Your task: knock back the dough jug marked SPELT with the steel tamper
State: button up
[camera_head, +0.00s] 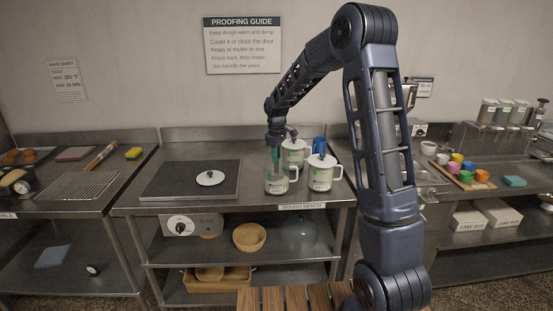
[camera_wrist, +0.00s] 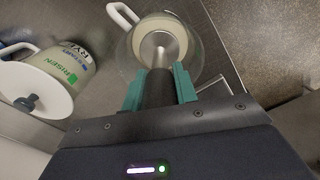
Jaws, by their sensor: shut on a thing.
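My gripper (camera_head: 275,145) is shut on the dark handle of the steel tamper (camera_wrist: 160,50) and points down into an open glass jug (camera_head: 277,186) at the front of the dough bench. In the wrist view the teal fingertips (camera_wrist: 159,88) clasp the handle, and the tamper's round steel head is inside the jug's mouth, over pale dough (camera_wrist: 178,25). I cannot tell how hard it presses. The open jug's label is too small to read, so I cannot confirm SPELT. A white lid (camera_head: 210,178) lies on the dark mat (camera_head: 165,182) to the left.
A lidded jug (camera_head: 321,175) stands close on the right; another (camera_head: 295,152) is just behind. In the wrist view a lidded jug (camera_wrist: 50,75) reads RISEN and seemingly RYE. A blue container (camera_head: 319,144) stands at the back. The mat is clear apart from the lid.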

jog(key=shift+r, duration=4.65)
jog(key=w+d+m, duration=0.3)
jog(key=d+m, duration=0.3)
jog(key=d, duration=0.4)
jog(key=w+d+r+m, duration=0.1)
jog(key=w+d+m, duration=0.2)
jog(key=d+m, duration=0.3)
jog(key=d, duration=0.5)
jog(key=shift+r+m, duration=0.25)
jog(key=shift+m, duration=0.05)
jog(key=shift+w, duration=0.15)
